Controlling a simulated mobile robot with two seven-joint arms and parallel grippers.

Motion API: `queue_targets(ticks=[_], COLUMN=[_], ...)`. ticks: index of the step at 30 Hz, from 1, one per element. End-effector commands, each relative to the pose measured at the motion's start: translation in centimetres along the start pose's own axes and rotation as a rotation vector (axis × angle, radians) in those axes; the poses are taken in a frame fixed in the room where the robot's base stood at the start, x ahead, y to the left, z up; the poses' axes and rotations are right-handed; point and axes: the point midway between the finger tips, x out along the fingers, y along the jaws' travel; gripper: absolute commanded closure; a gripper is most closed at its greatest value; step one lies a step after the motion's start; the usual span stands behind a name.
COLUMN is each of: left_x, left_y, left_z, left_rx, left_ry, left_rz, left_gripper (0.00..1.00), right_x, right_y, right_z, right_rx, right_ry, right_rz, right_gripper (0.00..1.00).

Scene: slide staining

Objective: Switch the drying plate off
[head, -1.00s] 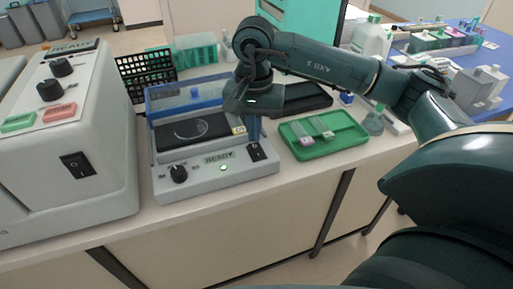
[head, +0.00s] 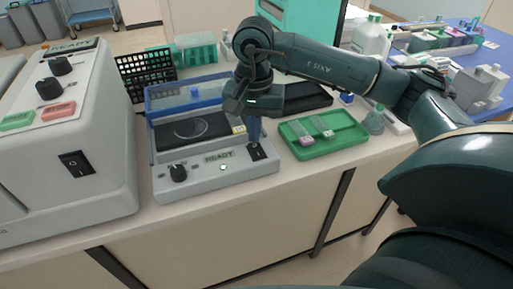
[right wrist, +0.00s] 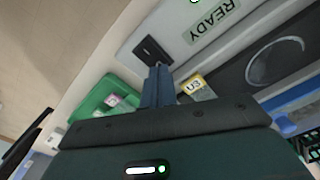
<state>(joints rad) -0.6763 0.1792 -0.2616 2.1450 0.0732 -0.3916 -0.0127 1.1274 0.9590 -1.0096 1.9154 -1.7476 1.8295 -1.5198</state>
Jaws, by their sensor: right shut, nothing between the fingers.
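The drying plate (head: 215,178) is a grey box with a dark plate area, a blue-framed lid behind it, a black knob, a READY label and a lit green lamp. Its black rocker switch (head: 256,151) is at the front right and also shows in the right wrist view (right wrist: 148,48). My right gripper (head: 254,138) is shut and empty, pointing down just above the switch. In the right wrist view its blue fingertips (right wrist: 157,72) are at the switch's edge; I cannot tell whether they touch it. My left gripper is not in view.
A green tray (head: 345,145) with slides lies right of the drying plate. A large grey machine (head: 110,150) with its own switch stands at left. A black crate (head: 135,85) and a green rack (head: 165,57) stand behind. The front counter edge is clear.

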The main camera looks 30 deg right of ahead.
Motion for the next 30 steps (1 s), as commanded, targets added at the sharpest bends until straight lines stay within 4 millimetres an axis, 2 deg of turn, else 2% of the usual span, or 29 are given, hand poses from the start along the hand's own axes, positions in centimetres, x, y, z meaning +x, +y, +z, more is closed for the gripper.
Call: queue_targets(ticks=[30], left_x=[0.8], left_y=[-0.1], left_z=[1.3], left_rx=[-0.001], left_ry=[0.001], left_rz=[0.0], left_gripper=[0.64], right_x=[1.6], right_y=[0.0], right_z=[0.0], right_rx=[0.0], right_ry=[0.0], right_rz=[0.0], right_gripper=[1.0])
